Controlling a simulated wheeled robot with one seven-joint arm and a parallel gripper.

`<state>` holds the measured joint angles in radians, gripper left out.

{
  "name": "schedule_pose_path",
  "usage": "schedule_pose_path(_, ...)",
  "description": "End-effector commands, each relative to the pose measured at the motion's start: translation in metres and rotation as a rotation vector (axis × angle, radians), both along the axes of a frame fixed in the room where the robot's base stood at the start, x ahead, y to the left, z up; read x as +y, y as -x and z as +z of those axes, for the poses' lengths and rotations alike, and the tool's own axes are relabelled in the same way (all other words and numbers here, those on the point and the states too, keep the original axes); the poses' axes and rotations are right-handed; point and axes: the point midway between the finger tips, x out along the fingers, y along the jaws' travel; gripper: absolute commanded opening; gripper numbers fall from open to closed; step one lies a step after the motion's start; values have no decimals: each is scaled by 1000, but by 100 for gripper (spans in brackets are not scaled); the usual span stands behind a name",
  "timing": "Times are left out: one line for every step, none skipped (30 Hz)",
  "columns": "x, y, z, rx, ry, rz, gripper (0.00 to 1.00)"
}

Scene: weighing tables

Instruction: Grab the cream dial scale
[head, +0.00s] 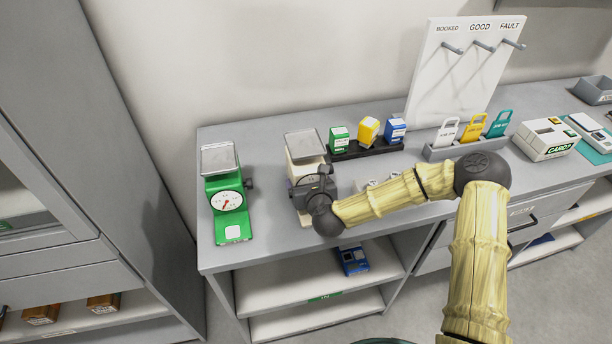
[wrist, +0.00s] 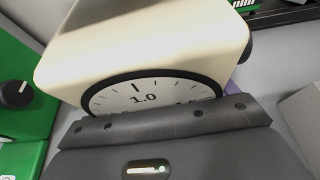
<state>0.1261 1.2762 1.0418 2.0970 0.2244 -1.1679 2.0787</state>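The cream dial scale (head: 300,170) stands on the grey table, with a grey square pan on top. My dark gripper (head: 316,190) is right in front of it in the head view and hides its dial and much of its lower body. In the wrist view the scale's cream body (wrist: 150,45) and the top of its dial, marked 1.0, fill the middle. The dark gripper body (wrist: 170,135) covers the lower part of the dial. The fingertips cannot be made out in either view, so I cannot tell whether they touch or hold the scale.
A green dial scale (head: 228,195) stands to the left, close by. A black rack (head: 365,151) with green, yellow and blue blocks is behind to the right. Further right are a tag holder (head: 465,147), a hook board (head: 440,95) and a white device (head: 545,140). A blue device (head: 354,261) lies on the shelf below.

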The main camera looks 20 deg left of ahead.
Motion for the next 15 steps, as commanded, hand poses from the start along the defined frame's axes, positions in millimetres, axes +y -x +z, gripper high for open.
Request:
schedule_pose_path(0,0,0,0,0,0,74)
schedule_pose_path(0,0,0,0,0,0,69)
schedule_pose_path(0,0,0,0,0,0,61)
schedule_pose_path(0,0,0,0,0,0,55)
schedule_pose_path(0,0,0,0,0,0,49)
schedule_pose_path(0,0,0,0,0,0,41)
schedule_pose_path(0,0,0,0,0,0,35)
schedule_pose_path(0,0,0,0,0,0,29)
schedule_pose_path(1,-1,3,-5,-3,0,28)
schedule_pose_path(1,-1,3,-5,-3,0,28)
schedule_pose_path(1,-1,3,-5,-3,0,28)
schedule_pose_path(1,-1,3,-5,-3,0,28)
schedule_pose_path(1,-1,3,-5,-3,0,28)
schedule_pose_path(1,-1,3,-5,-3,0,28)
schedule_pose_path(1,-1,3,-5,-3,0,28)
